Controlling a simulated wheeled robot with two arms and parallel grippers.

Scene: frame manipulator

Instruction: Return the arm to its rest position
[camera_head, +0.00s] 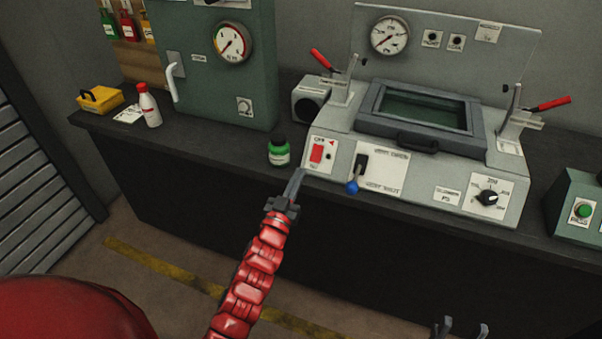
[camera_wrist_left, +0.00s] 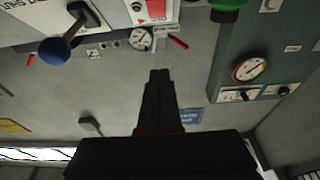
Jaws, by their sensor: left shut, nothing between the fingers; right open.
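My left gripper (camera_head: 297,180) is at the end of my red segmented arm, in front of the bench edge. Its fingers are shut and empty, pointing up toward the grey vacuum machine (camera_head: 408,198). The left gripper also shows in the left wrist view (camera_wrist_left: 159,76), with its dark fingers together. Above it there are the red switch panel (camera_wrist_left: 153,10) and the blue-knobbed lever (camera_wrist_left: 56,50). My right gripper (camera_head: 461,326) shows only its two fingertips at the bottom edge of the head view, apart, with nothing seen between them.
A white bottle (camera_head: 149,106), a yellow box (camera_head: 100,99) and a green cabinet (camera_head: 224,80) are further left. A green-button box (camera_head: 583,210) is at right. Floor in front is clear.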

